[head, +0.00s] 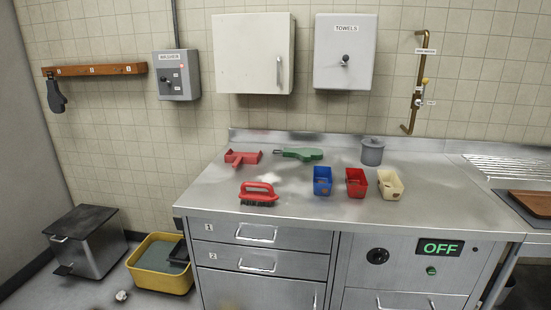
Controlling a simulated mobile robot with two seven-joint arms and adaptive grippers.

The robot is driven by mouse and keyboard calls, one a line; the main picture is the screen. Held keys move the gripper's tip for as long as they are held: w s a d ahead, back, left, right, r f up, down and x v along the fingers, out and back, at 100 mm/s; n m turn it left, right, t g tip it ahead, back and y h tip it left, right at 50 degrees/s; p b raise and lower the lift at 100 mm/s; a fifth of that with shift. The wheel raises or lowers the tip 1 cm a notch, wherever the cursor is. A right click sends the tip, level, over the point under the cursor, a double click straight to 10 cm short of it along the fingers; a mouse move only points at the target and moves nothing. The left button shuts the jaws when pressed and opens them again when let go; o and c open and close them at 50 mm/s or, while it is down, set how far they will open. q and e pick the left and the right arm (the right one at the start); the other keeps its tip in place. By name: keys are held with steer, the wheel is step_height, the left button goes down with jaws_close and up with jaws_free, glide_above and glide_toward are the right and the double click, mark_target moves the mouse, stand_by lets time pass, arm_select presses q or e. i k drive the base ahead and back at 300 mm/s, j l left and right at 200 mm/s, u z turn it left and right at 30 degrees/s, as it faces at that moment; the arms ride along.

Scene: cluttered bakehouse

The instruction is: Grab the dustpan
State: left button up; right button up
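A flat red tool with a short handle (243,157) lies at the back left of the steel counter. It may be the dustpan, but it is too small to tell for sure. A green tool with a broad body and thin dark end (303,154) lies just right of it. A red-handled brush with dark bristles (259,192) stands nearer the counter's front left edge. Neither of my grippers shows in the head view.
Blue (322,181), red (356,183) and cream (390,185) bins and a grey lidded pot (372,152) stand on the steel counter (440,205). A pedal bin (86,243) and yellow tub (160,276) stand on the floor at left. The counter's front middle is clear.

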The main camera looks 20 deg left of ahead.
mark_target(236, 157)
steer(key=i+j+z, duration=0.1)
steer(key=j+z, duration=0.55)
steer(key=j, duration=0.2)
steer(key=j+z, duration=0.3)
steer(key=j, duration=1.15)
steer(key=k+j+z, duration=0.1)
steer(key=j, duration=0.35)
steer(key=k+j, duration=0.1)
steer(key=j, duration=0.4)
steer(key=k+j+z, duration=0.1)
steer(key=j, duration=0.35)
